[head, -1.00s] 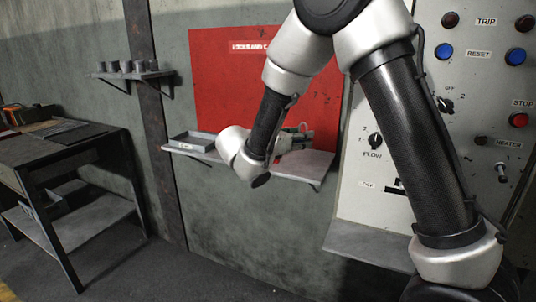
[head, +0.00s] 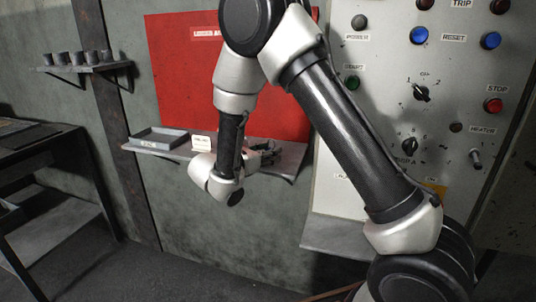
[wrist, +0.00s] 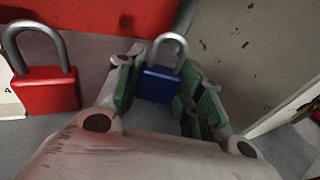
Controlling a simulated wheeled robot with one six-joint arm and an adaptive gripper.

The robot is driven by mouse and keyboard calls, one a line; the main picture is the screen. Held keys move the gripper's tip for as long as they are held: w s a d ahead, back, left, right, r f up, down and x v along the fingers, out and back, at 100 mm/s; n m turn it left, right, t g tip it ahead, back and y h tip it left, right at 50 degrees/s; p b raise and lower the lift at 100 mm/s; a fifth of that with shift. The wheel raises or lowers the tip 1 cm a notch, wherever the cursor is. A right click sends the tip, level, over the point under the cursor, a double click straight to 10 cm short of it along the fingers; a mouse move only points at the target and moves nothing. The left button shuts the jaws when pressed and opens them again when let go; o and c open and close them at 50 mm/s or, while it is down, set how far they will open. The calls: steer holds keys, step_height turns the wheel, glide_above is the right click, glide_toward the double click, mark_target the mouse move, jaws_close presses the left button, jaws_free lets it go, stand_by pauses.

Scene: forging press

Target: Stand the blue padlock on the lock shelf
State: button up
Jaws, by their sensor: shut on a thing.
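The blue padlock (wrist: 160,82) is upright in the wrist view, its grey shackle up, between the two green-padded fingers of my gripper (wrist: 157,98). My gripper is shut on its body. In the head view my gripper (head: 264,153) is over the right part of the grey lock shelf (head: 288,158), below the red board. The padlock cannot be made out there. I cannot tell whether its base touches the shelf. A red padlock (wrist: 47,92) with a grey shackle stands upright at the left of the wrist view, apart from my fingers.
A grey tray (head: 158,139) and a small white card (head: 201,143) are on the shelf's left part. The red board (head: 180,70) is behind. A control panel (head: 400,60) stands close on the right. A small shelf with cups (head: 85,66) and a dark bench are at the left.

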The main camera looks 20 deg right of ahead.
steer(key=shift+f, duration=0.25)
steer(key=o, duration=1.1)
steer(key=shift+c, duration=0.2)
steer(key=shift+s+a+r, duration=0.1)
steer(key=shift+a+r, duration=0.1)
steer(key=v, duration=1.1)
steer(key=shift+s+a, duration=0.15)
steer(key=shift+a, duration=0.1)
